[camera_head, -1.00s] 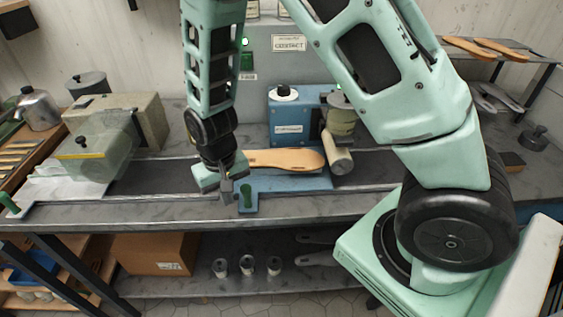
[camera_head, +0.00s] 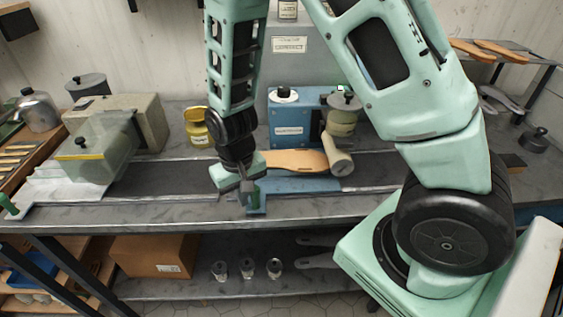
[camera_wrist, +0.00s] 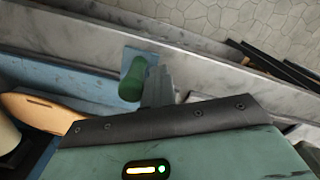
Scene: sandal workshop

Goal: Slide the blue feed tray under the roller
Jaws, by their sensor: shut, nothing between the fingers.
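The blue feed tray (camera_head: 290,184) lies on the dark bench track with a tan sandal sole (camera_head: 290,160) on it. Its front tab carries a green knob (camera_wrist: 133,80). The pale roller (camera_head: 338,156) hangs from the blue machine (camera_head: 290,123); the sole's right end and the tray's right end reach it, and the exact overlap is hidden. My gripper (camera_head: 244,195) is shut and empty, low at the tray's front left. In the wrist view the fingers (camera_wrist: 159,88) are right beside the knob; I cannot tell whether they touch it.
A clear-covered machine (camera_head: 105,150) stands at the left of the bench, and a yellow tin (camera_head: 197,128) behind my gripper. The track (camera_head: 380,168) right of the roller is clear. A cardboard box (camera_head: 152,256) and several small jars sit on the shelf below.

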